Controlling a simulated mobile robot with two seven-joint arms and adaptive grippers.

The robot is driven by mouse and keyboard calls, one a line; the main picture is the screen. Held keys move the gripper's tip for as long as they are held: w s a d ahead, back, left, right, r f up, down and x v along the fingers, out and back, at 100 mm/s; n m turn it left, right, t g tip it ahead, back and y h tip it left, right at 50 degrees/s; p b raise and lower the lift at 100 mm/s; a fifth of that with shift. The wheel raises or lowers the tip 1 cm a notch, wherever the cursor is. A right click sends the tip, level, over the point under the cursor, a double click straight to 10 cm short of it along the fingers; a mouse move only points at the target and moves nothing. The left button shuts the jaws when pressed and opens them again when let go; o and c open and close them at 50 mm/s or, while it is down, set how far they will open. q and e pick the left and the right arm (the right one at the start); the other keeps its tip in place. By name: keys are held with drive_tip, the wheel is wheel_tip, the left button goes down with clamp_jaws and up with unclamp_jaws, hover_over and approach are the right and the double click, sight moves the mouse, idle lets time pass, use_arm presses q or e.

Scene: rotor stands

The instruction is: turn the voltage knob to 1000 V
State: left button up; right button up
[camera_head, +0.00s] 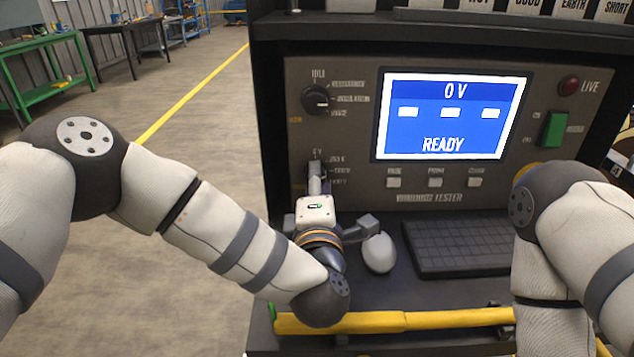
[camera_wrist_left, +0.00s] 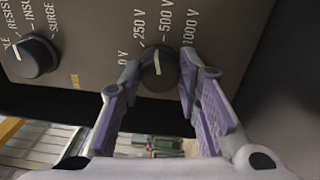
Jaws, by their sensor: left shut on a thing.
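The voltage knob (camera_wrist_left: 158,70) is a dark round knob with a white mark, low on the tester's panel. Labels for 0 V, 250 V, 500 V and 1000 V run beside it. In the left wrist view its white mark runs roughly toward the 250 V and 500 V labels. The screen (camera_head: 450,115) reads 0 V and READY. My left gripper (camera_wrist_left: 157,78) is shut on the voltage knob, one purple-padded finger on each side. In the head view the left gripper (camera_head: 316,178) hides most of the knob. My right gripper is out of view.
A mode knob (camera_head: 318,99) sits above the voltage knob. A green switch (camera_head: 554,129) and a red LIVE lamp (camera_head: 569,86) are at the panel's right. A mouse (camera_head: 379,253) and keyboard (camera_head: 458,246) lie below. A yellow bar (camera_head: 400,321) crosses the front.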

use_arm(q)
drive_tip(key=m, duration=0.6)
drive_tip(key=shift+m, duration=0.3)
drive_tip(key=m, duration=0.5)
drive_tip(key=shift+a+m, duration=0.1)
drive_tip(key=shift+m, duration=0.2)
drive_tip(key=o, duration=1.1)
drive_tip(key=shift+o, duration=0.2)
wheel_tip(320, 180, up, 10)
drive_tip(key=shift+f, duration=0.1)
